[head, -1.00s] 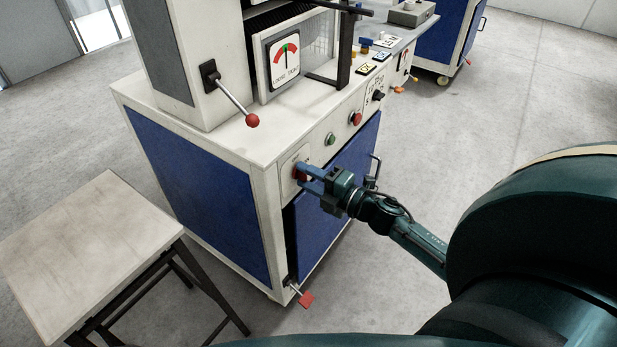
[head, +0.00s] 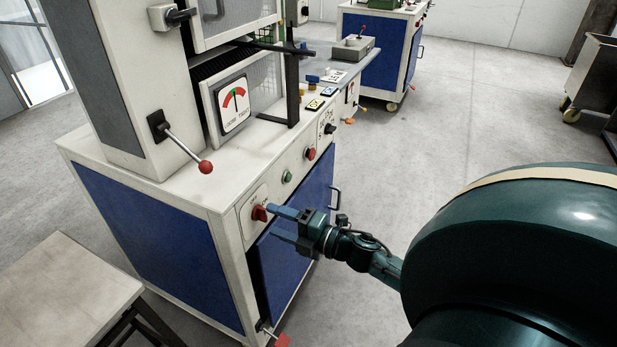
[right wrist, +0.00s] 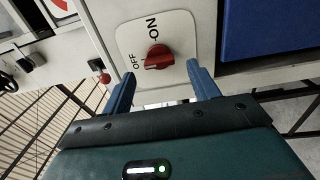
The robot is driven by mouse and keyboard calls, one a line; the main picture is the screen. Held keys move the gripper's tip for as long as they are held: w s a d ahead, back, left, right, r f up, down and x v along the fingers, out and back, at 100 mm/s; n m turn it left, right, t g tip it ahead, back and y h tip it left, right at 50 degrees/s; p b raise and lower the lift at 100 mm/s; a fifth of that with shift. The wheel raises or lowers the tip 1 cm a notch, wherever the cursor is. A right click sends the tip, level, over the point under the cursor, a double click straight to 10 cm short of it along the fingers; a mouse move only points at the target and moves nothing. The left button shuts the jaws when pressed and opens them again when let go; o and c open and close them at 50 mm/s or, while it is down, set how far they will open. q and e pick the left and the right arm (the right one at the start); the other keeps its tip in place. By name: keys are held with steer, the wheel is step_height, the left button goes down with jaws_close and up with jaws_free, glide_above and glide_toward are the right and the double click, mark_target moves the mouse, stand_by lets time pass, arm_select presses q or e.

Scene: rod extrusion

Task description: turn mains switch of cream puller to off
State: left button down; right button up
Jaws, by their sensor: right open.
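The cream puller (head: 195,205) is a cream cabinet with blue panels, in the left and middle of the head view. Its red mains switch (head: 260,213) sits on a pale plate at the front's near upper corner. In the right wrist view the red knob (right wrist: 158,57) is on a plate marked ON and OFF. I cannot tell which mark it points to. My right gripper (head: 271,222) is open in front of the switch. In the right wrist view its two blue fingers (right wrist: 162,90) are apart, with the knob beyond and between them, seemingly not gripped. My left gripper is not in view.
A green button (head: 287,177) and a red button (head: 310,153) lie farther along the front. A red-balled lever (head: 205,167) sticks out above. A table (head: 65,290) stands at lower left. Open floor (head: 440,120) lies to the right.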

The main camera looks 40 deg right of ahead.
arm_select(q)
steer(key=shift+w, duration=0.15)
arm_select(e)
steer(key=v, duration=1)
arm_select(q)
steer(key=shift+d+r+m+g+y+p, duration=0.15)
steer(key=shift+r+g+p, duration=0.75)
steer(key=shift+p, duration=3.3)
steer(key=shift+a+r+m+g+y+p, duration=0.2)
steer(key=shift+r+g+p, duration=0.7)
steer(key=shift+p, duration=3.25)
arm_select(e)
steer(key=s+a+r+m+g+h, duration=0.1)
steer(key=s+a+r+m+g, duration=0.2)
steer(key=a+m, duration=0.6)
steer(key=s+a+r+m+g+h, duration=0.2)
steer(key=s+a+r+m+g, duration=0.1)
steer(key=a+m, duration=0.7)
steer(key=shift+s+a+r+m+h, duration=0.2)
steer(key=shift+s+a+m+h, duration=0.1)
steer(key=shift+s+a, duration=0.5)
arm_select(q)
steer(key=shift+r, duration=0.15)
arm_select(e)
steer(key=shift+w+a, duration=0.1)
